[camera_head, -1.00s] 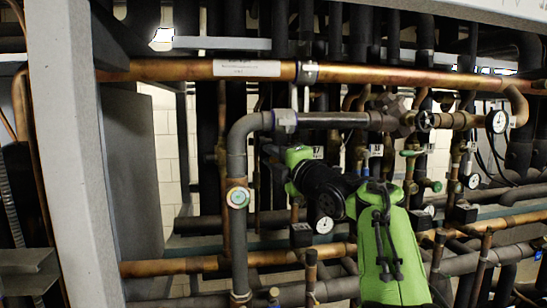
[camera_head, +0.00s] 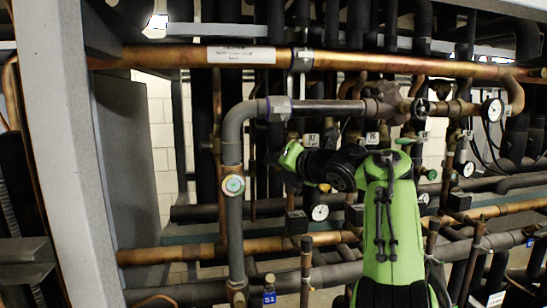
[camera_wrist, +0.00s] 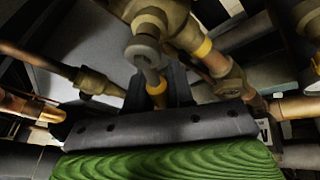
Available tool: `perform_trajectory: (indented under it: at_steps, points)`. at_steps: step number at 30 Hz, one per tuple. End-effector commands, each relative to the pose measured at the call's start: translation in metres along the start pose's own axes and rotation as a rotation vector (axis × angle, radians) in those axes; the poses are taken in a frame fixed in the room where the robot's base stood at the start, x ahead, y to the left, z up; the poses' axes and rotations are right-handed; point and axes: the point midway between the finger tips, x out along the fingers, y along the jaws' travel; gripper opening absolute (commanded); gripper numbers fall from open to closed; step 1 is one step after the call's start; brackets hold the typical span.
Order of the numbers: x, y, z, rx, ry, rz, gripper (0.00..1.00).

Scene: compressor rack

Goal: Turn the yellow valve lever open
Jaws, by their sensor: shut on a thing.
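The yellow valve lever (camera_wrist: 157,92) shows in the wrist view as a short yellow piece below a brass valve body (camera_wrist: 150,25) with a grey round stem. My gripper (camera_wrist: 157,88) has its dark fingers on both sides of the yellow piece and is shut on it. The fingers hide most of the lever, so its exact angle cannot be told.
A long copper pipe (camera_head: 400,66) with a white label crosses above my arm. Dark vertical pipes, brass valves and gauges (camera_head: 320,212) crowd close around. A light frame post (camera_head: 62,150) stands at the left. Little free room shows around my gripper.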

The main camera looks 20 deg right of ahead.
Motion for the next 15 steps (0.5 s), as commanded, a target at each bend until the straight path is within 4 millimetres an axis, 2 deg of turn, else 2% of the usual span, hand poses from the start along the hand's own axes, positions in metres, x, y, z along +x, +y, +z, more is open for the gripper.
perform_trajectory:
  at_steps: [6,15]
  points:
    - [-0.0011,-0.0073,-0.0004,-0.104,0.025,-0.046,0.0]
    - [-0.0018,-0.0115,-0.0011,-0.166,0.039,-0.071,0.0]
